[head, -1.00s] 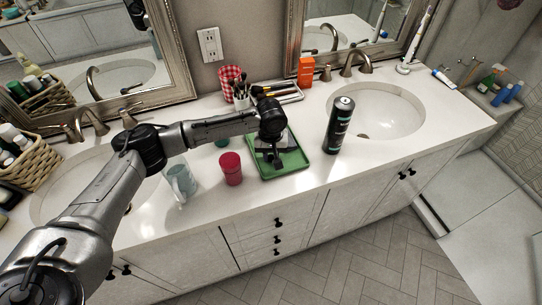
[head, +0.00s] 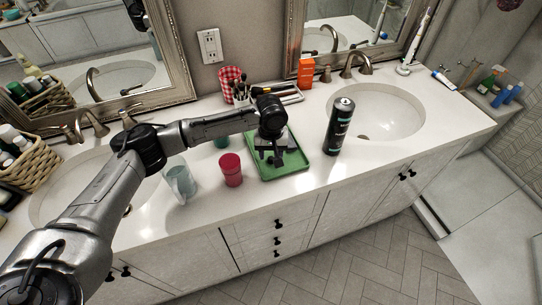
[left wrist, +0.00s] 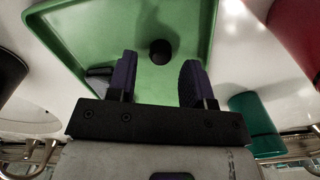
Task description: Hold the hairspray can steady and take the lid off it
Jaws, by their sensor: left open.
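The hairspray can (head: 339,127) is tall and black and stands upright on the counter, right of the green tray (head: 297,172). Its top shows a silvery dome with no lid on it. My left gripper (head: 279,158) is open and empty above the tray, left of the can and apart from it. In the left wrist view its two fingers (left wrist: 160,70) are spread over the tray. A small black round thing (left wrist: 160,52), perhaps the lid, is on the tray just beyond the fingertips. A dark shape at that view's left edge may be the can. My right gripper is not in view.
A red cup (head: 231,169) and a clear glass (head: 180,181) stand left of the tray. A teal cup (left wrist: 256,124) is close beside it. A checkered cup of brushes (head: 237,85) and an orange box (head: 306,71) are behind. A sink (head: 385,108) lies right of the can.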

